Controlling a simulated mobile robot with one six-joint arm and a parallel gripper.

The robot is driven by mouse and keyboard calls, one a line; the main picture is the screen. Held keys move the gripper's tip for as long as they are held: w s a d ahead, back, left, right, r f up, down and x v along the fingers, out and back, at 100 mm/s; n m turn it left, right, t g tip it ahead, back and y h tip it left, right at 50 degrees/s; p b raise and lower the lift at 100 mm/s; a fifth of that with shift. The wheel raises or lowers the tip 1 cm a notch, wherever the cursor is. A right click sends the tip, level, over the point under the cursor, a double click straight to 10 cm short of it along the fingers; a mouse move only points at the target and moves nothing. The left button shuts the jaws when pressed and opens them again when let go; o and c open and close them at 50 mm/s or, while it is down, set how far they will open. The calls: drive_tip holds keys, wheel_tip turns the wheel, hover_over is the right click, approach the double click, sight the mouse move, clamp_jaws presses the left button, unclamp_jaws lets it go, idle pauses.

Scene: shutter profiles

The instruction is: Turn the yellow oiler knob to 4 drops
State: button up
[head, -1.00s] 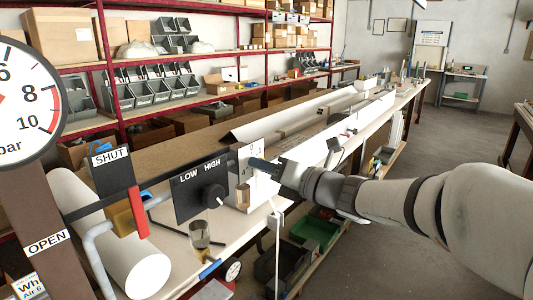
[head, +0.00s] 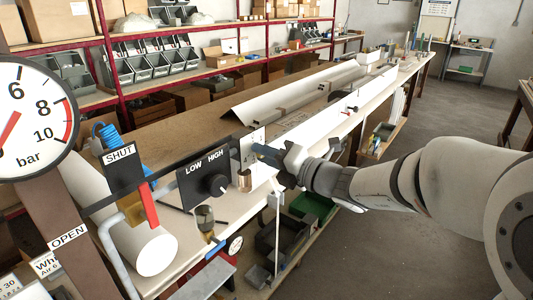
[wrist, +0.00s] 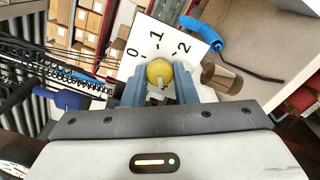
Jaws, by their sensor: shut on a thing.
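The yellow oiler knob (wrist: 159,72) sits on a white dial plate (wrist: 150,35) in the wrist view. In the head view my gripper (head: 262,151) reaches the white plate (head: 244,143) from the right, and the knob is hidden.
A black LOW/HIGH panel (head: 204,174) with a black knob stands just left of the plate. A brass cylinder (head: 245,181) is below the plate. A red lever (head: 149,206) and pressure gauge (head: 30,120) are further left. Open floor (head: 360,255) lies to the right.

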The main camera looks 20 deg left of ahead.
drive_tip(key=shift+f, duration=0.15)
drive_tip(key=o, duration=1)
drive_tip(key=shift+c, duration=0.2)
drive_tip(key=v, duration=0.7)
drive_tip(key=shift+s+d+b, duration=0.2)
drive_tip(key=shift+d+b, duration=0.15)
drive_tip(key=shift+b, duration=0.1)
